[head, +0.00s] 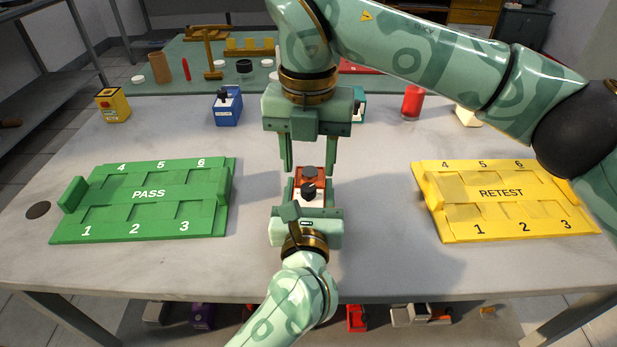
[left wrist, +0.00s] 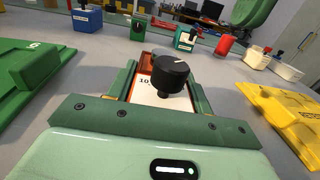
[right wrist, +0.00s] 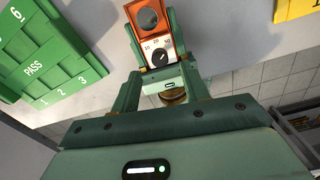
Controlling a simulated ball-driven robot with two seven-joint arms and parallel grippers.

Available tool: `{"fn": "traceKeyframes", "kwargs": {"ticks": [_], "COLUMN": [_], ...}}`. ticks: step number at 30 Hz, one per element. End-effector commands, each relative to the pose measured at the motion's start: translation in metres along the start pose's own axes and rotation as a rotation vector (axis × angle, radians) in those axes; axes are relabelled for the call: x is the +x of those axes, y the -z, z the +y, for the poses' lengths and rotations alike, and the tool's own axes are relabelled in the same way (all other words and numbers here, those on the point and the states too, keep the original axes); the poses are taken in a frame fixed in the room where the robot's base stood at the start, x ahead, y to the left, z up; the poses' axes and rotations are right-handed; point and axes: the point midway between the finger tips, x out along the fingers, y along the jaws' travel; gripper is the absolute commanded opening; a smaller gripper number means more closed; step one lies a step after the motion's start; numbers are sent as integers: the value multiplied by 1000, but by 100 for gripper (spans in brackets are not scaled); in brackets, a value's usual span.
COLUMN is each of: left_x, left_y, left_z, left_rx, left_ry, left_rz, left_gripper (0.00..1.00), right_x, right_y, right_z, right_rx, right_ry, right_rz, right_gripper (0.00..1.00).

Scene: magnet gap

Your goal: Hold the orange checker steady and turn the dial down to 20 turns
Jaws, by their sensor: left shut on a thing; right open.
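The orange checker (head: 312,180) is at the middle of the table, with a black dial (head: 308,190) on its white face. My left gripper (head: 309,197), coming from the front, is shut on the checker's sides; the checker also shows in the left wrist view (left wrist: 146,63). In the right wrist view the white face (right wrist: 147,46) reads 10, 20 and 30, and the dial's mark seems to point up and right, between 20 and 30. My right gripper (head: 309,165) is open and empty, pointing down above the checker, its fingers apart from the dial.
The green PASS tray (head: 148,210) lies on the left and the yellow RETEST tray (head: 500,208) on the right. A yellow box (head: 113,105), a blue checker (head: 228,108) and a red cylinder (head: 412,102) stand along the back.

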Motion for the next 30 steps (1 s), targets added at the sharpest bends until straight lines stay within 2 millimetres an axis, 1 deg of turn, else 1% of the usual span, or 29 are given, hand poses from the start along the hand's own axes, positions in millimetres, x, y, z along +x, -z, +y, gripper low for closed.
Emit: {"fn": "traceKeyframes", "kwargs": {"ticks": [1, 3, 7, 12, 18, 19, 20, 21, 23, 24, 30], "left_x": [0, 0, 0, 0, 0, 0, 0, 0, 0, 0, 0], "left_y": [2, 2, 2, 2, 2, 2, 2, 2, 2, 2, 2], "left_z": [0, 0, 0, 0, 0, 0, 0, 0, 0, 0, 0], "left_rx": [1, 1, 1, 1, 1, 1, 1, 1, 1, 1, 1], "left_ry": [0, 0, 0, 0, 0, 0, 0, 0, 0, 0, 0], "left_rz": [4, 4, 5, 5, 5, 5, 5, 5, 5, 5, 5], "left_gripper": [23, 23, 23, 23, 23, 23, 23, 23, 23, 23, 23], "right_x": [12, 24, 40, 48, 48, 47, 47, 47, 47, 47, 47], "right_y": [0, 1, 0, 0, 0, 0, 0, 0, 0, 0, 0], "right_z": [0, 0, 0, 0, 0, 0, 0, 0, 0, 0, 0], "right_rx": [-1, -2, -1, 0, 0, 0, 0, 0, 0, 0, -7], "right_ry": [-1, -1, -1, -2, -2, -2, -2, -2, -2, -2, -2], "right_rz": [5, 4, 3, 2, 1, 1, 1, 1, 1, 1, 0], "right_gripper": [45, 45, 45, 45, 45, 40, 31, 20, 3, 0, 0]}}
